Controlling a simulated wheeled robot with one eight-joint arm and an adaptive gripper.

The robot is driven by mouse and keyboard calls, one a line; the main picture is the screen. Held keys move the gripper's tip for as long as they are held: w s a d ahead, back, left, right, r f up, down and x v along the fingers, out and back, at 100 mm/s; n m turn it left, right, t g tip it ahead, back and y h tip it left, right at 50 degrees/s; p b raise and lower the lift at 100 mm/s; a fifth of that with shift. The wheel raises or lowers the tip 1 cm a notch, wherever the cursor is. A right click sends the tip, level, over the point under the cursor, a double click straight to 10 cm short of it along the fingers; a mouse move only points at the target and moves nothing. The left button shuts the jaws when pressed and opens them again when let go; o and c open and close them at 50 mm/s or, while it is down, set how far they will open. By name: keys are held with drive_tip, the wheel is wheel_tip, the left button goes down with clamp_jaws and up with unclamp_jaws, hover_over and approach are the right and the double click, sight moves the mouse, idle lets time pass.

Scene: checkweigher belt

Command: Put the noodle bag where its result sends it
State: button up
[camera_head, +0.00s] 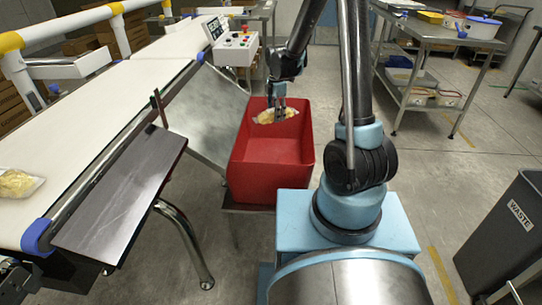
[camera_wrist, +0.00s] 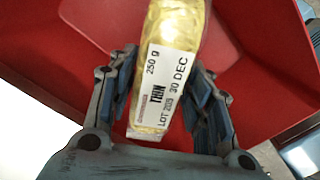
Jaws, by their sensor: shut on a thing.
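A yellow noodle bag (camera_head: 275,116) hangs in my gripper (camera_head: 277,97) over the red bin (camera_head: 268,179) in the head view. In the wrist view the noodle bag (camera_wrist: 174,40) is gripped between both fingers of my gripper (camera_wrist: 165,98). Its white label reads "250 g", "THIN", "LOT" with a number, and "30 DEC". The red bin (camera_wrist: 105,38) fills the background behind the bag. Whether the bag touches the bin cannot be told. Another yellow bag (camera_head: 18,183) lies on the white belt (camera_head: 85,125) at the left.
A control box (camera_head: 235,50) with a small display (camera_head: 214,28) stands at the belt's far end. A dark side plate (camera_head: 120,185) and a sloping metal chute (camera_head: 213,105) lie between belt and bin. A waste bin (camera_head: 510,235) stands at right, with a metal trolley (camera_head: 430,80) behind.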

drive_tip(key=shift+f, duration=1.65)
drive_tip(key=o, duration=1.5)
drive_tip(key=shift+c, duration=0.2)
drive_tip(key=shift+r, duration=0.15)
wheel_tip(320, 180, up, 12)
drive_tip(key=shift+f, duration=0.2)
drive_tip(key=shift+d, duration=0.1)
